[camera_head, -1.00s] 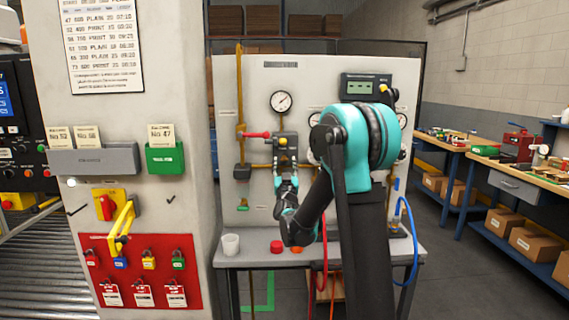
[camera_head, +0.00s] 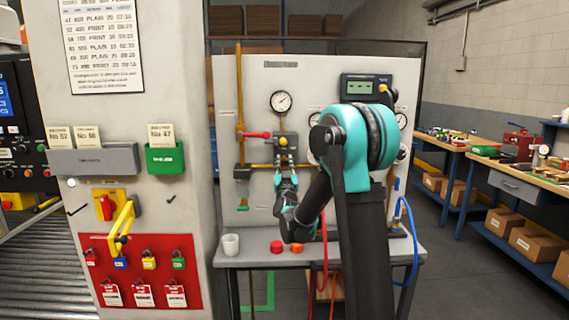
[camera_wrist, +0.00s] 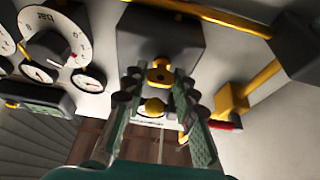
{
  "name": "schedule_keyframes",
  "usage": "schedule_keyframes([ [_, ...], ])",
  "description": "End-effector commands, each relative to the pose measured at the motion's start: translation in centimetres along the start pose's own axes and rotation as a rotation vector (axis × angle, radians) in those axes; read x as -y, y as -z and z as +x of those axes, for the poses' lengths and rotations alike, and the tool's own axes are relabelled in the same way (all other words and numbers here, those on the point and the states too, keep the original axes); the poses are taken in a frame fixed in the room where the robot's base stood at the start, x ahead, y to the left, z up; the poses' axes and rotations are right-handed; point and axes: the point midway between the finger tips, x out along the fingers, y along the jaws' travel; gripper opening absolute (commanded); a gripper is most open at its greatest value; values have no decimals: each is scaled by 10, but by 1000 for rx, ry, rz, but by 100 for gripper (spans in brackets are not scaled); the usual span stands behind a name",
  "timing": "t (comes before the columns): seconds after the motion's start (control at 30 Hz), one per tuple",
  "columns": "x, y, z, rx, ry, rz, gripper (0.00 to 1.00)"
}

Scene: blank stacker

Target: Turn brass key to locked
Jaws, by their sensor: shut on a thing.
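The brass key (camera_wrist: 159,75) shows in the wrist view between my fingertips, on the face of a dark grey block (camera_wrist: 160,40). My gripper (camera_wrist: 157,84) has a finger on each side of it and is shut on it. A round yellow-brass knob (camera_wrist: 154,107) also shows between the fingers, nearer the palm.
A round gauge (camera_head: 282,102) is above the block, and a red-handled valve (camera_head: 255,135) is to its left. Brass pipes run along the panel. A white cup (camera_head: 231,244) and red caps (camera_head: 277,246) stand on the bench below. A lockout board (camera_head: 140,272) hangs on the left pillar.

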Motion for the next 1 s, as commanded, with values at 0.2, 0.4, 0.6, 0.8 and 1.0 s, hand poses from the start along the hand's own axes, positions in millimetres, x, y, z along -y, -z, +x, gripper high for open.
schedule_keyframes([
  [0.2, 1, 0, 0, -1, -23, 58, 0],
  [0.4, 2, 0, 0, 0, -74, 181, 0],
  [0.6, 2, 0, 0, 1, -144, 351, 0],
  [0.8, 3, 1, 0, 1, -217, 527, 0],
  [1.0, 3, 1, 0, 1, -291, 702, 0],
])
